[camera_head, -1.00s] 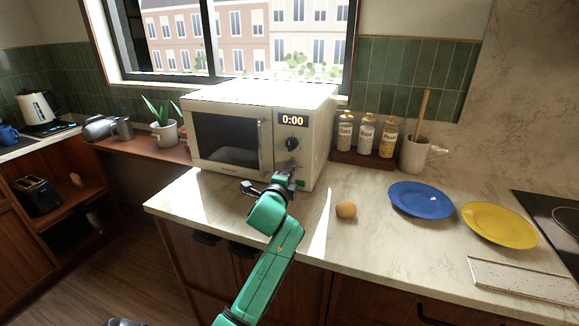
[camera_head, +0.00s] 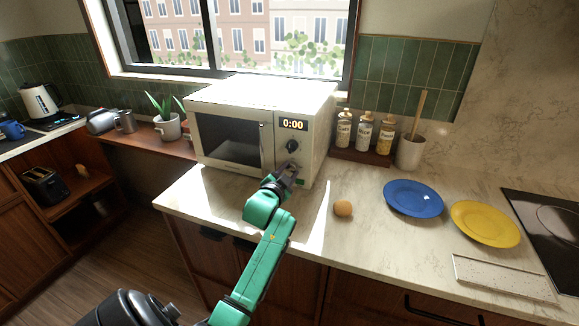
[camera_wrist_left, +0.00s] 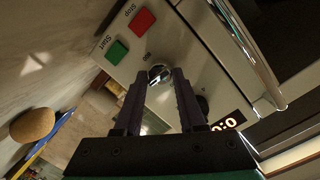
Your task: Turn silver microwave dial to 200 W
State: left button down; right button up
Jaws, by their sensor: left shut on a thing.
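The white microwave (camera_head: 263,97) stands on the marble counter, its display (camera_head: 293,125) reading 0:00. A dark dial (camera_head: 292,146) sits below the display and also shows in the left wrist view (camera_wrist_left: 203,104). My left gripper (camera_head: 291,171) is at the lower part of the control panel. In the left wrist view its fingers (camera_wrist_left: 160,84) are shut on the silver dial (camera_wrist_left: 158,73), which is mostly hidden in the head view. My right gripper is not in view.
Red Stop (camera_wrist_left: 140,21) and green Start (camera_wrist_left: 117,51) buttons sit close to the silver dial. A round brown item (camera_head: 343,208), a blue plate (camera_head: 413,197) and a yellow plate (camera_head: 485,222) lie to the right. Labelled jars (camera_head: 364,132) stand beside the microwave.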

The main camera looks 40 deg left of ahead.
pick_arm(q)
jog(key=n+p, duration=0.2)
jog(key=n, duration=0.2)
jog(key=shift+a+r+h, duration=0.1)
jog(key=shift+r+h, duration=0.05)
jog(key=shift+h, duration=0.15)
jog(key=n+p, duration=0.2)
jog(key=n, duration=0.2)
jog(key=shift+a+t+h, duration=0.1)
jog(key=shift+t+h, duration=0.2)
jog(key=shift+t, duration=0.1)
jog(key=n, duration=0.4)
jog(key=shift+s+f+t, duration=0.1)
jog(key=shift+f+t, duration=0.15)
jog(key=shift+t, duration=0.05)
jog(key=n, duration=0.5)
jog(key=shift+f+t, duration=0.15)
jog(key=shift+t, duration=0.15)
jog(key=shift+n+h, duration=0.3)
jog(key=shift+n, duration=0.2)
jog(key=c, duration=0.5)
grip_release()
jog(key=shift+a, duration=0.1)
